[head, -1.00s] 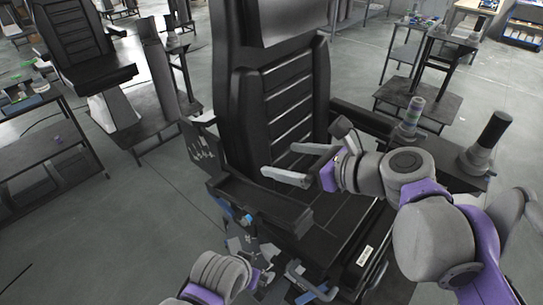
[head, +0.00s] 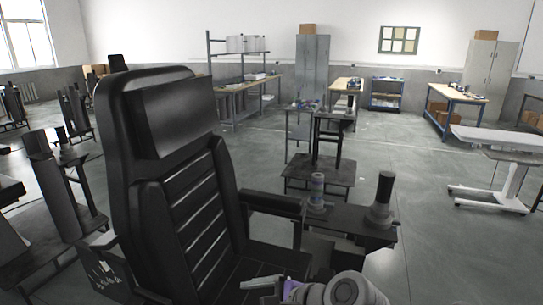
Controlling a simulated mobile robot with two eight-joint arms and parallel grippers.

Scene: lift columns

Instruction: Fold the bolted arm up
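A black padded seat (head: 190,215) with a tall backrest and headrest fills the left middle of the head view. A black armrest (head: 272,204) runs level from the far side of its backrest. I cannot tell which of the seat's arms is the bolted one, and no bolts are visible. My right gripper (head: 262,284) is at the bottom edge, in front of the seat; one pale finger shows, and the rest is cut off or hidden. Nothing can be seen held in it. My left gripper is out of view.
A dark console (head: 350,225) with a black-handled joystick (head: 382,200) and a banded grey cylinder (head: 317,190) stands right of the seat. A dark stand (head: 325,170) is behind it. A white table (head: 500,145) is far right. The floor between is clear.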

